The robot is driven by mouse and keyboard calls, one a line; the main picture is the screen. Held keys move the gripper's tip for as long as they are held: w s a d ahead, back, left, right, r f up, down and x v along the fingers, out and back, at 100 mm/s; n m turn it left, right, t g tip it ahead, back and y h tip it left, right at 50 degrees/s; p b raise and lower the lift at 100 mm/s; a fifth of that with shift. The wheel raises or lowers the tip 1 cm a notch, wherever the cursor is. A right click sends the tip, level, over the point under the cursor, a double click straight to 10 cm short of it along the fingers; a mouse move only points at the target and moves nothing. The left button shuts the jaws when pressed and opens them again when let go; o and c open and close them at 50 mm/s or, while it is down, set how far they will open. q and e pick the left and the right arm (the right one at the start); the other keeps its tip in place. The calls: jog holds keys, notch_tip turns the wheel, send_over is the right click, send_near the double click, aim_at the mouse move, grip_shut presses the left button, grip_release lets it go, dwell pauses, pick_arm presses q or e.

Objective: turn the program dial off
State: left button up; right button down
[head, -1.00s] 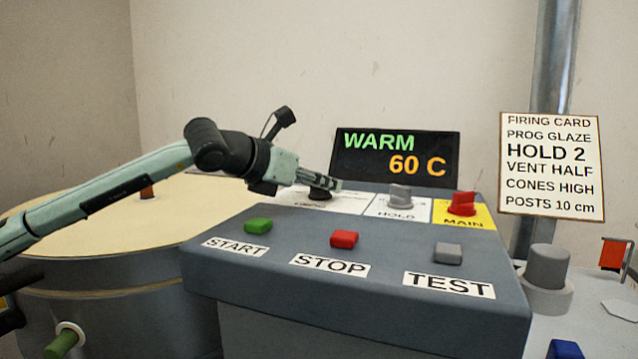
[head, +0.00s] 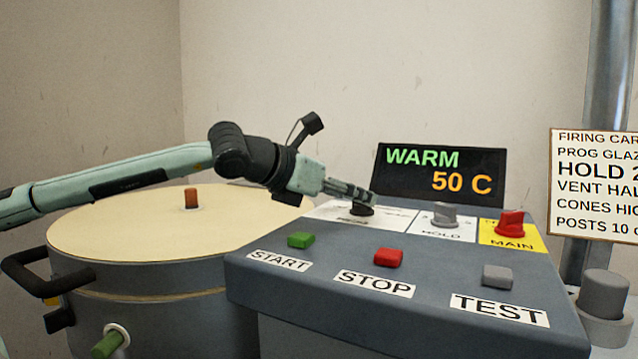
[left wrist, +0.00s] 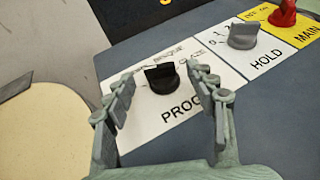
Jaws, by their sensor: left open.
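The program dial (left wrist: 162,79) is a black knob on a white label plate, marked PROG in the left wrist view. In the head view the dial (head: 361,210) shows under my left gripper's fingertips. My left gripper (head: 362,196) is open over the control panel. In the left wrist view its fingers (left wrist: 170,88) stand apart on either side of the dial, with gaps between them and the knob. The plate's small setting words are too blurred to read. My right gripper is not in view.
Right of the dial are the grey HOLD knob (head: 444,215) and red MAIN knob (head: 510,223). START (head: 301,240), STOP (head: 389,257) and TEST (head: 497,275) buttons sit in front. A round kiln lid (head: 120,222) is at left.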

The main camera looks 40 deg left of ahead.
pick_arm(q)
jog(key=v, duration=0.8)
jog(key=shift+s, duration=0.1)
dwell(0.3)
